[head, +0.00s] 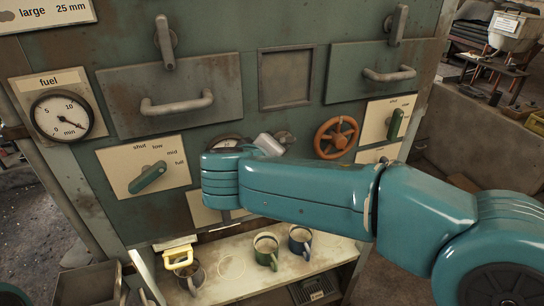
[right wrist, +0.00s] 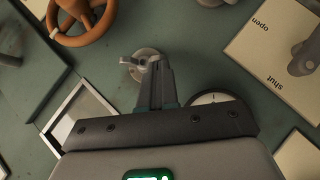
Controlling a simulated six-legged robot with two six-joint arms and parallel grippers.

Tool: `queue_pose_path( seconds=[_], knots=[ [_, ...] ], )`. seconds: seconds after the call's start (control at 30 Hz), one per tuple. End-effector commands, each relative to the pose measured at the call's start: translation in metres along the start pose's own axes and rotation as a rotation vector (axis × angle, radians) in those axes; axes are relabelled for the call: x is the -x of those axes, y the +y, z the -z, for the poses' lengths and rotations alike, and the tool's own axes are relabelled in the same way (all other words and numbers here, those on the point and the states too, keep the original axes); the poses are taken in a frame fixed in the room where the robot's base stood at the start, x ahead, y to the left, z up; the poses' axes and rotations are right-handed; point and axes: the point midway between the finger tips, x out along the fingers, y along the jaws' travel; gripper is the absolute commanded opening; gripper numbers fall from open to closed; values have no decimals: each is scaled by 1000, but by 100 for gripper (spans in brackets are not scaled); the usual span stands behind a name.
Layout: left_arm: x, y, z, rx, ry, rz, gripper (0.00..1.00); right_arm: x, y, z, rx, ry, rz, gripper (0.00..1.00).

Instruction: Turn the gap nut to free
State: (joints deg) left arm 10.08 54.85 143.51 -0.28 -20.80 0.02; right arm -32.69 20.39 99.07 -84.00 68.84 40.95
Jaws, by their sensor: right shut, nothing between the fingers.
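A small grey winged nut on a round base (right wrist: 146,66), likely the gap nut, sits on the green panel in the right wrist view. In the head view it shows as a small grey knob (head: 287,137) just beyond my gripper. My right gripper (right wrist: 158,68) is shut and empty, its fingertips at the right side of the nut; I cannot tell whether they touch. In the head view the right gripper (head: 268,144) is partly hidden by my teal arm. No mark for free is readable near the nut. My left gripper is not in view.
An orange handwheel (head: 337,137) is close right of the nut. A round gauge (right wrist: 212,98) is beside my fingers. A lever plate (head: 145,172), a fuel gauge (head: 62,116) and drawer handles (head: 178,104) are on the panel. Mugs (head: 266,250) stand on the shelf below.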

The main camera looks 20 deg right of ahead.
Motion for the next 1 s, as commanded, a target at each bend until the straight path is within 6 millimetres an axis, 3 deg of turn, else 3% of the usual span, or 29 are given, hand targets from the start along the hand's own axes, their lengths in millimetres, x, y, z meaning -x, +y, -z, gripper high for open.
queue_pose_path(
  seconds=[0.6, 1.0],
  knots=[
    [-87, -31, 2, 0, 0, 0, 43, -14, -20, -13, 334, 0, -333, 0],
    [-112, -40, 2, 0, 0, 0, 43, -17, -20, -17, 438, 0, -438, 0]
  ],
)
